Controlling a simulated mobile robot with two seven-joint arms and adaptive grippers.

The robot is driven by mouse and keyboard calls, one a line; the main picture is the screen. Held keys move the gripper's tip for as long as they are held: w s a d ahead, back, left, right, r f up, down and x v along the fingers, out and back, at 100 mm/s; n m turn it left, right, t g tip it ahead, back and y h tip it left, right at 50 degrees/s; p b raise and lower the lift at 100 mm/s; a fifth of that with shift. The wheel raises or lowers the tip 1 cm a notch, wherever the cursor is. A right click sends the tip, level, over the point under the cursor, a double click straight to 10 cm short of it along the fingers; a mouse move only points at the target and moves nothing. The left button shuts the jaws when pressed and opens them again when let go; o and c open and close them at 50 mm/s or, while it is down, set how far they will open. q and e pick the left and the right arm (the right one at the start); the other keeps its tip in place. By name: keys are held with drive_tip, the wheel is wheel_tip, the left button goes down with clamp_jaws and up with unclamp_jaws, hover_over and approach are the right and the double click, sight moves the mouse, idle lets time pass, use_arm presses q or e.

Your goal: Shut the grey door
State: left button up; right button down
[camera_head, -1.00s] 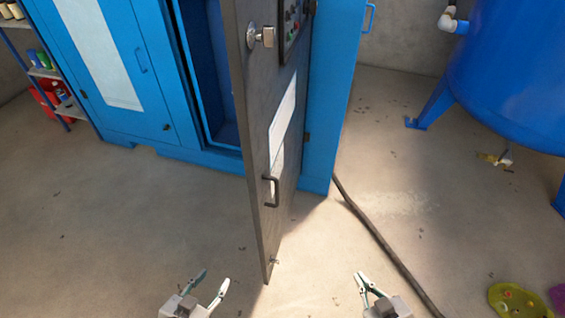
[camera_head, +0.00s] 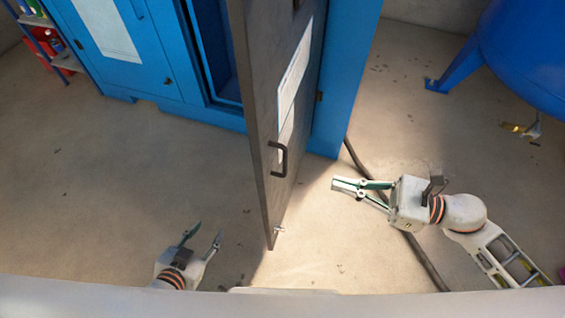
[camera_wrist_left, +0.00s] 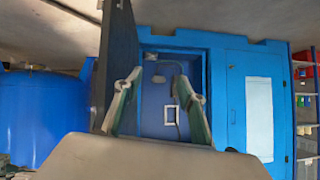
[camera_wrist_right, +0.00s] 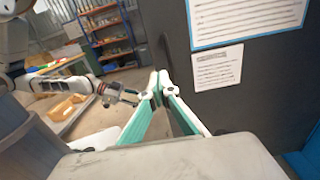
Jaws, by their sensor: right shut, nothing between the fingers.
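The grey door (camera_head: 285,185) stands open, jutting out from the blue cabinet (camera_head: 345,80), with the cabinet opening (camera_head: 215,50) to its left. A dark bar handle (camera_head: 284,160) is on the door's right-hand face. My right gripper (camera_head: 334,184) is shut and empty, to the right of the door and apart from it. In the right wrist view the door (camera_wrist_right: 265,110) fills the right side, with papers on it. My left gripper (camera_head: 204,238) is open and empty, low and left of the door. The left wrist view shows the door (camera_wrist_left: 115,40) and the cabinet interior (camera_wrist_left: 150,110).
A blue tank (camera_head: 530,60) on legs stands at the right. A dark hose (camera_head: 425,262) runs along the floor beneath my right arm. A shelf (camera_head: 40,35) stands at the far left. The floor left of the door is clear.

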sight(266, 166)
drive_tip(key=p+x, duration=0.2)
drive_tip(key=x, duration=1)
drive_tip(key=shift+a+r+p, duration=0.1)
drive_tip(key=shift+a+p, duration=0.25)
drive_tip(key=shift+a, duration=0.05)
drive_tip(key=shift+w+a, duration=0.1)
drive_tip(key=shift+a, duration=0.5)
